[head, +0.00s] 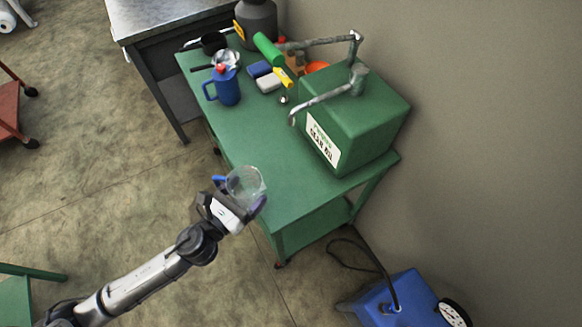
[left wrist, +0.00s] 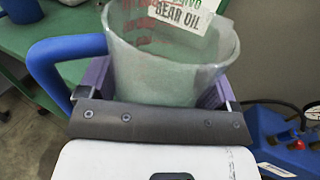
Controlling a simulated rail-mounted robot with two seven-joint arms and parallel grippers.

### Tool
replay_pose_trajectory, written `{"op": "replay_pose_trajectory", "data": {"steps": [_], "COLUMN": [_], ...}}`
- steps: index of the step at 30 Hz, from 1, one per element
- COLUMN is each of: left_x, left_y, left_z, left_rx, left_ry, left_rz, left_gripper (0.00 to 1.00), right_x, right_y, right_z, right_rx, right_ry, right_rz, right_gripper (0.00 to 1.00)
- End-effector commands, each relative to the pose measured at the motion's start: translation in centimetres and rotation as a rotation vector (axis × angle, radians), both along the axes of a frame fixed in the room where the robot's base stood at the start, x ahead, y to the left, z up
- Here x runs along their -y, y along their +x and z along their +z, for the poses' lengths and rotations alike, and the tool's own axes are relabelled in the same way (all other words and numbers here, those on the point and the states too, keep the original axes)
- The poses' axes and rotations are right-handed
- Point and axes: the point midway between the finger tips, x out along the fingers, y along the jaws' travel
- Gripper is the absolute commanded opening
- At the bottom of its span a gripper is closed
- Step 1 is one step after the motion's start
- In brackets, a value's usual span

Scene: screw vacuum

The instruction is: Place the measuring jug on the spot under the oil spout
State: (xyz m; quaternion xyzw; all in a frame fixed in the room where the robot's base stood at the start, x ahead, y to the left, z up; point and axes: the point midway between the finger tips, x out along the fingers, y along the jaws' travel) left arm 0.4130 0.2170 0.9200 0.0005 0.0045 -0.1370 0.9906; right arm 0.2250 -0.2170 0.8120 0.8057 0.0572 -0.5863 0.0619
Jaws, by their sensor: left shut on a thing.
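The clear measuring jug (head: 246,181) with a blue handle is held in my left gripper (head: 241,200), near the front left edge of the green table. In the left wrist view the jug (left wrist: 165,70) is upright between the gripper's fingers (left wrist: 160,95), its blue handle (left wrist: 62,62) to the left and red scale marks on its wall. The oil spout (head: 293,119) is the curved pipe end beside the green gear oil box (head: 362,120), farther back and to the right of the jug. The spot under it is not clearly marked. My right gripper is not in view.
The green table (head: 240,140) has bare room between the jug and the box. A blue pitcher (head: 227,88), a dark container (head: 258,22), a green cylinder (head: 267,49) and several small items crowd its back. A blue machine (head: 395,300) stands on the floor at lower right.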

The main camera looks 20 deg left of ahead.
Motion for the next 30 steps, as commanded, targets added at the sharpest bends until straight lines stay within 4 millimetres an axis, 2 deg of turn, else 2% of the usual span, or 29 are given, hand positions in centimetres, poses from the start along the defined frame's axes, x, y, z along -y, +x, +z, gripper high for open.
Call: {"op": "replay_pose_trajectory", "data": {"steps": [5, 15, 21, 25, 30], "left_x": [0.6, 2.9, 4.1, 4.6, 4.9], "left_y": [2.2, 10.2, 14.3, 16.0, 17.0], "left_z": [-0.3, -0.3, -0.4, -0.4, -0.4], "left_rx": [0.005, 0.006, 0.004, 0.003, 0.001], "left_ry": [0.000, -0.002, -0.001, -0.001, 0.000], "left_rz": [-0.003, -0.003, -0.003, -0.003, -0.003], "left_gripper": [0.55, 0.55, 0.55, 0.55, 0.55], "right_x": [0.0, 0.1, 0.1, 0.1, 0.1], "right_y": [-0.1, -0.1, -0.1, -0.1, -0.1], "right_z": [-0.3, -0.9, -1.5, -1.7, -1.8], "right_rx": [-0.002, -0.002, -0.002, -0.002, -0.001], "right_ry": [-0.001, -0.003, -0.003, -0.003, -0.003], "right_rz": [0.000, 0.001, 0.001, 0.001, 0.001], "right_gripper": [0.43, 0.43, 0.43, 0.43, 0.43]}}
